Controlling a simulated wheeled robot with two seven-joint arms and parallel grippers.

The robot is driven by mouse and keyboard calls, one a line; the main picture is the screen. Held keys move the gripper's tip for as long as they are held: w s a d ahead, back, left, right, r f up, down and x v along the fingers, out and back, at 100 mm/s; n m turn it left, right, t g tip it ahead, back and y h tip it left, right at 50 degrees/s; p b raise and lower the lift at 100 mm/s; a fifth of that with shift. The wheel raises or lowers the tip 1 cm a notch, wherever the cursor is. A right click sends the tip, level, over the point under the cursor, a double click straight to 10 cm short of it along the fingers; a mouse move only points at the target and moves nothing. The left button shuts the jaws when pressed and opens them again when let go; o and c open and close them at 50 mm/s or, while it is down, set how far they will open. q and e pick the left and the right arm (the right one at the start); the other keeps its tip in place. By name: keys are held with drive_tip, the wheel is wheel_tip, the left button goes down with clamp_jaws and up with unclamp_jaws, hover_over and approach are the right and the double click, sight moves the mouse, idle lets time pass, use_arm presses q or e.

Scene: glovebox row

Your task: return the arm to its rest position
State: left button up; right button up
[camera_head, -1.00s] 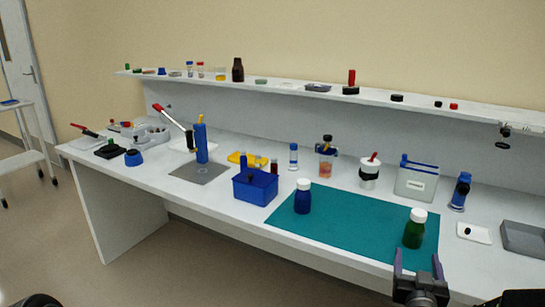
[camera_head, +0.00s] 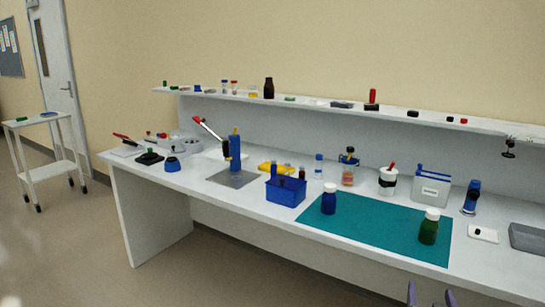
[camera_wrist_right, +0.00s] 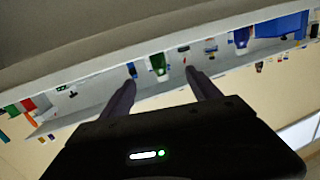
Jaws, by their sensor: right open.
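My right gripper (camera_head: 431,290) shows at the bottom edge of the head view, only its two purple-grey fingertips in frame. They are apart with nothing between them, in front of the bench's front edge and below the green bottle (camera_head: 429,227). In the right wrist view the same gripper (camera_wrist_right: 157,76) has its dark fingers spread and empty. That view shows the bench upside down, with the green bottle (camera_wrist_right: 157,63) beyond the fingers, apart from them. My left gripper is not in view.
The white bench (camera_head: 128,215) carries a teal mat (camera_head: 370,237) with a blue bottle (camera_head: 329,202) and the green one. A blue bin (camera_head: 286,192) and a grey tray (camera_head: 530,238) stand beside the mat. The floor (camera_head: 230,275) before the bench looks clear.

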drive_tip(key=s+a+f+g+y+p, duration=0.1)
drive_tip(key=s+a+f+g+y, duration=0.25)
drive_tip(key=a+f, duration=0.55)
drive_tip(key=s+a+f+g+y+p, duration=0.1)
drive_tip(key=s+a+f+g+y, duration=0.2)
drive_tip(key=a+f, duration=0.6)
drive_tip(key=s+a+f+n+g+y+p, duration=0.1)
drive_tip(key=s+a+f+g, duration=0.3)
drive_tip(key=s+a, duration=0.5)
drive_tip(key=s+a+f+n+g+y+p, duration=0.2)
drive_tip(key=s+a+f+n+g+y, duration=0.1)
drive_tip(key=s+a+f, duration=0.5)
drive_tip(key=s+g+y, duration=0.1)
drive_tip(key=s, duration=0.1)
drive_tip(key=shift+s+a+f, duration=0.25)
drive_tip(key=shift+s+a, duration=0.05)
drive_tip(key=shift+a, duration=0.05)
